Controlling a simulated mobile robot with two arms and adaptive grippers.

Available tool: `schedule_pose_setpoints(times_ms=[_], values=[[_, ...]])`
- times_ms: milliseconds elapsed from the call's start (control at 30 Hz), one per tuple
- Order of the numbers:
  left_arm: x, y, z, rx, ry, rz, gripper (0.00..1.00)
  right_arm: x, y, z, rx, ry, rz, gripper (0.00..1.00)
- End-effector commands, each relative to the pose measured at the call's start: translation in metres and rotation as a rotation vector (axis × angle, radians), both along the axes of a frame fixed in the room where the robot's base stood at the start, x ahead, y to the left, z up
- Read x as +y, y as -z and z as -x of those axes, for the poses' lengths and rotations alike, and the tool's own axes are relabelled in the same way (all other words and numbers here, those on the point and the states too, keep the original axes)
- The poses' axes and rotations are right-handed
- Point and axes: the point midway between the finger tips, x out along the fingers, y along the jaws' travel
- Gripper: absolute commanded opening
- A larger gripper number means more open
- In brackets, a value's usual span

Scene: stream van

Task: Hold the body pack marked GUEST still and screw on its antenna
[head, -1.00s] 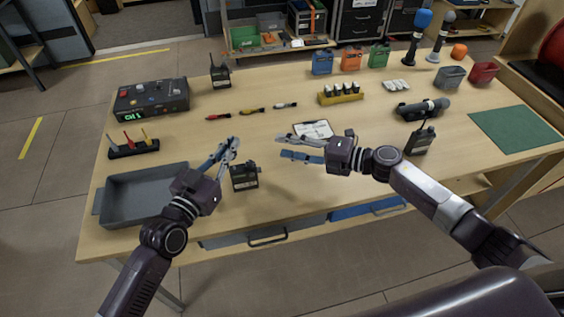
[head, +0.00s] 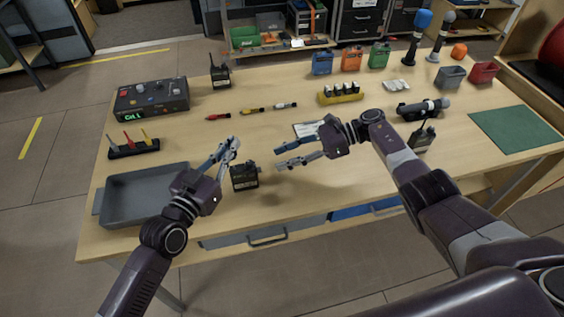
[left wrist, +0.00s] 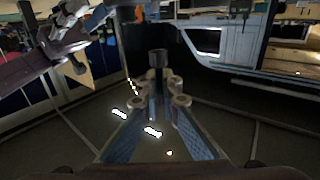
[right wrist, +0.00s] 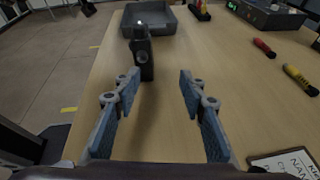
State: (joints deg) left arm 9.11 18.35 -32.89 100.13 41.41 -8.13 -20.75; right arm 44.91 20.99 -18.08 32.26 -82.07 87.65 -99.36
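A small black body pack (head: 244,176) stands near the front edge of the table; its label is too small to read. It also shows in the right wrist view (right wrist: 142,55), with no antenna that I can make out on it. My left gripper (head: 229,145) is above and left of the pack, fingers parted. My right gripper (head: 279,158) is open and empty, right of the pack and pointing at it. Three short sticks, red (head: 218,116), yellow (head: 252,110) and white (head: 285,105), lie in a row behind; I cannot tell which is the antenna.
Two other black packs with antennas stand at the back left (head: 220,76) and right (head: 424,138). A grey tray (head: 104,203) is at the front left. A card (head: 306,129) lies behind my right gripper. A yellow holder (head: 341,97) carries several small items.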

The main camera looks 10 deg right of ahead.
Motion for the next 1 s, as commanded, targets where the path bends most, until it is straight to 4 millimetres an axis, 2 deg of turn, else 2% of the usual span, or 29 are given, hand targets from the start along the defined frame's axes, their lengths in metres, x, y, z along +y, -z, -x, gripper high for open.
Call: schedule_pose_setpoints(times_ms=[100,267,467,1000], values=[[0.000,0.000,0.000,0.000,0.000,0.000,0.00,0.009,0.001,0.011,-0.048,-0.085,0.000,0.38],[0.000,0.000,0.000,0.000,0.000,0.000,0.00,0.016,0.003,0.018,-0.077,-0.134,-0.002,0.38],[0.000,0.000,0.000,0.000,0.000,0.000,0.00,0.030,0.008,0.019,-0.079,-0.138,-0.003,0.38],[0.000,0.000,0.000,0.000,0.000,0.000,0.00,0.089,0.030,0.019,-0.078,-0.137,-0.001,0.38]])
